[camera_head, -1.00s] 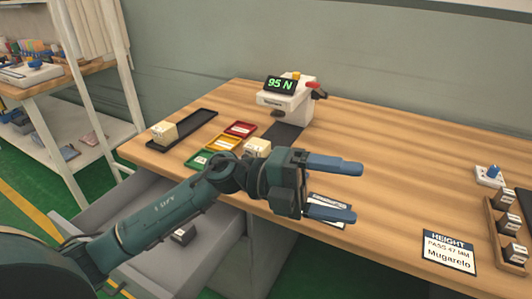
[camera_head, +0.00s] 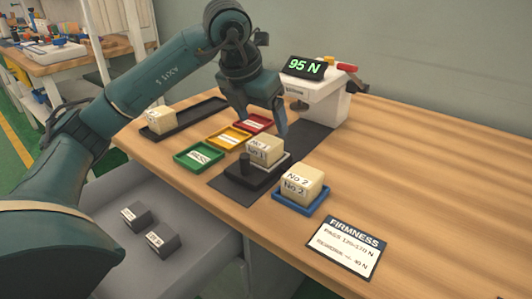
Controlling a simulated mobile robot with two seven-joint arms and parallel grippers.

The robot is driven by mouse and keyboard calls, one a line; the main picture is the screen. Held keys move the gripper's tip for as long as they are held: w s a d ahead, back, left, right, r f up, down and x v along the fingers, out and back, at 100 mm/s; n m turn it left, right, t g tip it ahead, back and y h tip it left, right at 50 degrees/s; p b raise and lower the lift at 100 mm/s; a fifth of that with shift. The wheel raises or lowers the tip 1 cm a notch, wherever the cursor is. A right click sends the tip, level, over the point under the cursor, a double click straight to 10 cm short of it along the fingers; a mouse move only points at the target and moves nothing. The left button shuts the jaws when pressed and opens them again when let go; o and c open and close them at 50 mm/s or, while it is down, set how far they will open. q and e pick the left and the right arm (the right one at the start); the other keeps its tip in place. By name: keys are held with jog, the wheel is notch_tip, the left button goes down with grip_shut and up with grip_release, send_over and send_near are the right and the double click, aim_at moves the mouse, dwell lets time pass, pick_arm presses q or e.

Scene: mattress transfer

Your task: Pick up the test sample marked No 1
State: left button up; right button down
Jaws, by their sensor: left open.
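I cannot tell whether a finger touches the block. A similar block marked No 2 (camera_head: 301,184) sits on a blue tray (camera_head: 303,207) to the right and nearer. My right gripper is not in view.
A tester reading 95 N (camera_head: 318,95) stands behind. Green (camera_head: 199,156), yellow (camera_head: 228,137) and red (camera_head: 255,123) trays lie to the left. Another cream block (camera_head: 160,119) sits on a long black tray (camera_head: 190,121). A firmness card (camera_head: 345,248) lies at the front. The table's right side is clear.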

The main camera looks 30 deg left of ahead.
aim_at(269, 138)
pick_arm(q)
jog(key=b+x, duration=0.1)
jog(key=x, duration=0.7)
jog(key=shift+w+r+b, duration=0.1)
jog(key=shift+b, duration=0.2)
jog(key=shift+r, duration=0.1)
jog(key=c, duration=1.1)
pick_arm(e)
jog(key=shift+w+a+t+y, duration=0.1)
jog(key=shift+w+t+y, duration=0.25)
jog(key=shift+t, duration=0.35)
